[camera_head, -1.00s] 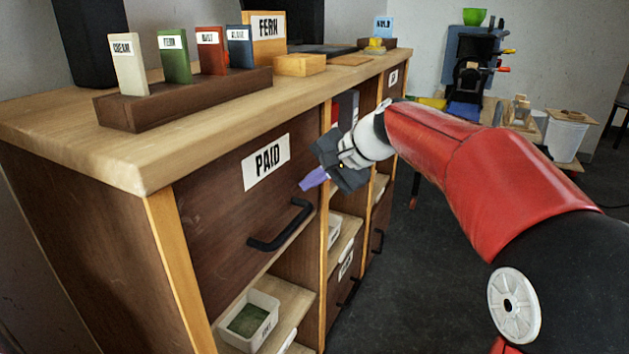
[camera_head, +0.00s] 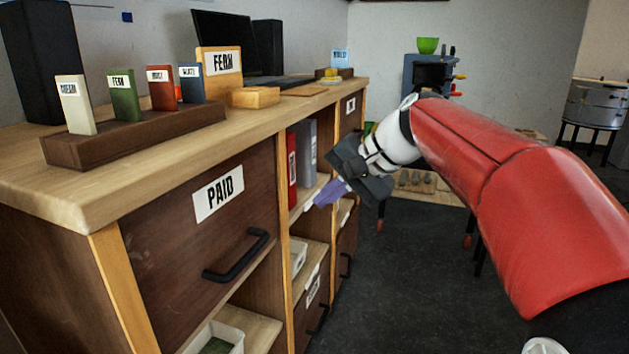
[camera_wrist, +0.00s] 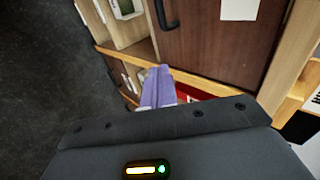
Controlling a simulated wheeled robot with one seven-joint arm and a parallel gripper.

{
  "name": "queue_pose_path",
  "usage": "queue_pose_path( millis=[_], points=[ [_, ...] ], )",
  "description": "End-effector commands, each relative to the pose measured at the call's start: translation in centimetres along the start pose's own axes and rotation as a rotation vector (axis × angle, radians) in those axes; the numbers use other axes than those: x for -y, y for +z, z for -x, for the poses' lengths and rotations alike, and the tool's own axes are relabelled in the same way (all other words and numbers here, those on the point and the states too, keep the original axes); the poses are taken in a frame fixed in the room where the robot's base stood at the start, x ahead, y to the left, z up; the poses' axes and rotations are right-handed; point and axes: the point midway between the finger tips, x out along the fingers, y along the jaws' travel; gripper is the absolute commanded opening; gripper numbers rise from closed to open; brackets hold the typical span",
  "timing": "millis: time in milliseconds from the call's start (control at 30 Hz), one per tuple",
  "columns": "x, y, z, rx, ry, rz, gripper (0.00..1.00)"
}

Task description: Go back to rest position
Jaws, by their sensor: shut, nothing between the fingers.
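My gripper (camera_head: 331,191) has purple fingers that are closed together with nothing between them. In the head view it hangs at the end of my red and white arm, apart from the cabinet front, before the open shelves. In the wrist view its fingers (camera_wrist: 158,85) point toward the cabinet. The drawer marked PAID (camera_head: 165,245) is shut, with a black handle (camera_head: 238,258); the handle also shows in the wrist view (camera_wrist: 163,17).
The cabinet top (camera_head: 60,200) bears a brown rack (camera_head: 135,133) of colored labeled cards and a FERN block (camera_head: 219,77). Red and grey binders (camera_head: 306,150) stand on a shelf behind my gripper. A low white bin (camera_head: 215,340) sits below the drawer. Dark floor (camera_head: 400,270) is clear.

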Motion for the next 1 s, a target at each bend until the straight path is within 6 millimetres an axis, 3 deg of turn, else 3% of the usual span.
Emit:
queue_pose_path(
  millis=[167,400,600,767,1000],
  points=[
    [-6.6,5.2,2.1,-0.111,0.168,0.098,0.0],
    [-18.4,13.0,3.4,-0.24,0.453,0.31,0.0],
    [-25.2,16.9,3.3,-0.284,0.614,0.455,0.0],
    [-27.2,17.9,3.1,-0.292,0.661,0.5,0.0],
    [-27.2,17.9,3.1,-0.292,0.661,0.5,0.0]
  ],
)
